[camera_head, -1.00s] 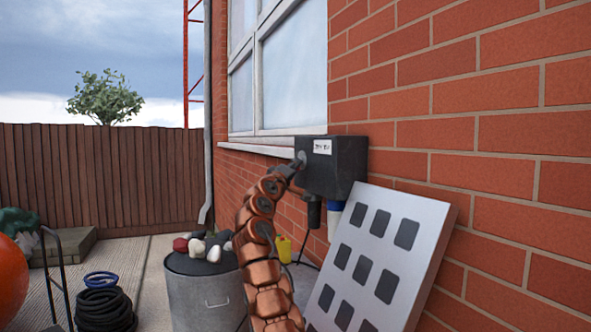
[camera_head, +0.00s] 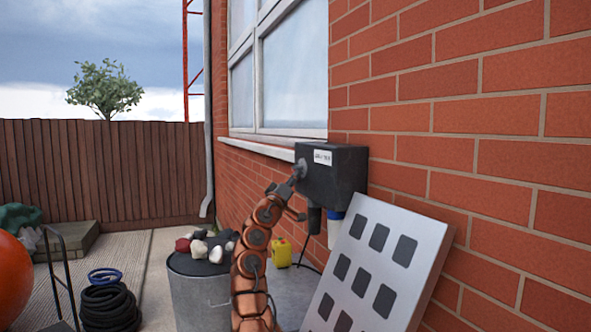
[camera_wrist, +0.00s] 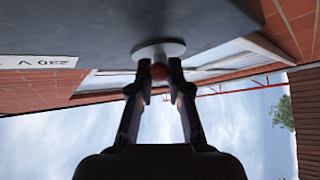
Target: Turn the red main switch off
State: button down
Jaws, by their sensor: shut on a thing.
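The red main switch (camera_wrist: 159,72) is a small red knob on a round pale grey plate (camera_wrist: 158,49) on the face of the dark box. My gripper (camera_wrist: 159,78) is closed around the knob, one finger on each side. In the head view my gripper (camera_head: 297,172) reaches the left-hand face of the black box (camera_head: 345,172), which is fixed to the brick wall beside the window. There the gripper hides the knob. The switch's on or off position cannot be told.
A grey panel with dark squares (camera_head: 402,219) leans on the wall below the box. A metal drum (camera_head: 196,296) with stones on top, a yellow can (camera_head: 282,252) and a coiled black hose (camera_head: 107,307) stand nearby. Connectors hang under the box.

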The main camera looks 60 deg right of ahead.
jog(key=m+g+p, duration=0.1)
jog(key=m+p, duration=0.1)
jog(key=p, duration=0.1)
jog(key=m+g+h+p, duration=0.1)
jog(key=m+g+p, duration=0.1)
jog(key=p, duration=0.1)
jog(key=shift+w+d+f+h, duration=0.1)
jog(key=shift+w+d+h, duration=0.1)
jog(key=shift+w+h, duration=0.15)
jog(key=shift+w+d+f+m+g+p, duration=0.1)
jog(key=shift+m+g+p, duration=0.45)
jog(key=shift+m+g, duration=0.35)
jog(key=shift+w+f+m+g+p, duration=0.1)
jog(key=shift+m+g+p, duration=0.55)
jog(key=shift+m, duration=0.35)
jog(key=c, duration=1.1)
grip_release()
jog(key=shift+f, duration=0.1)
